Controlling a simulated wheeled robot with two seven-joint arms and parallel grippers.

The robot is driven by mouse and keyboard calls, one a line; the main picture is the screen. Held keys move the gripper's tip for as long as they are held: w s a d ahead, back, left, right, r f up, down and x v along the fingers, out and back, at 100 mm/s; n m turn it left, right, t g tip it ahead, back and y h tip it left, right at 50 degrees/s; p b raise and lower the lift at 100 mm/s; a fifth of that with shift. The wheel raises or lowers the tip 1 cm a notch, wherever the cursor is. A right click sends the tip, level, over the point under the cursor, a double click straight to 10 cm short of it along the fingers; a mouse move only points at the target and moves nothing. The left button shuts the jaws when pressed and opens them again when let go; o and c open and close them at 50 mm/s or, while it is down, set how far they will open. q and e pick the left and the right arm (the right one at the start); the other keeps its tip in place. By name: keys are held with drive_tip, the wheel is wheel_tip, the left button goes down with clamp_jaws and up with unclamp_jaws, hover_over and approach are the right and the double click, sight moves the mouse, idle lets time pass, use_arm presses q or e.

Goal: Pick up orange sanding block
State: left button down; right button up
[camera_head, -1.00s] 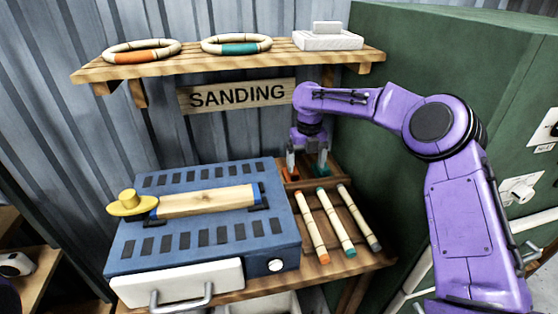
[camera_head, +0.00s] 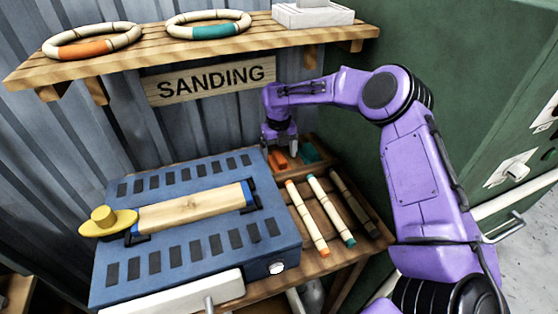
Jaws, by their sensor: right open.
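The orange sanding block (camera_head: 279,160) lies on the wooden bench at the back, just right of the blue machine. My right gripper (camera_head: 281,152) points down right at the block, with its fingers open. One finger shows at the block's right side and the other near its left side. Whether the fingers touch the block I cannot tell. A teal block (camera_head: 311,153) lies just to the right of the orange one. My left gripper is not in view.
A blue machine (camera_head: 197,262) with a wooden bar clamped on top and a yellow knob stands left. Several banded sticks (camera_head: 306,220) lie on the bench rack in front. A shelf (camera_head: 190,62) with rings hangs above, and a green cabinet (camera_head: 460,100) stands right.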

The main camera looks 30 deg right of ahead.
sight(280, 156)
drive_tip(key=shift+s+d+f, duration=0.15)
drive_tip(key=shift+f, duration=1.3)
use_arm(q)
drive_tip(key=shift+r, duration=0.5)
use_arm(e)
drive_tip(key=c, duration=1.2)
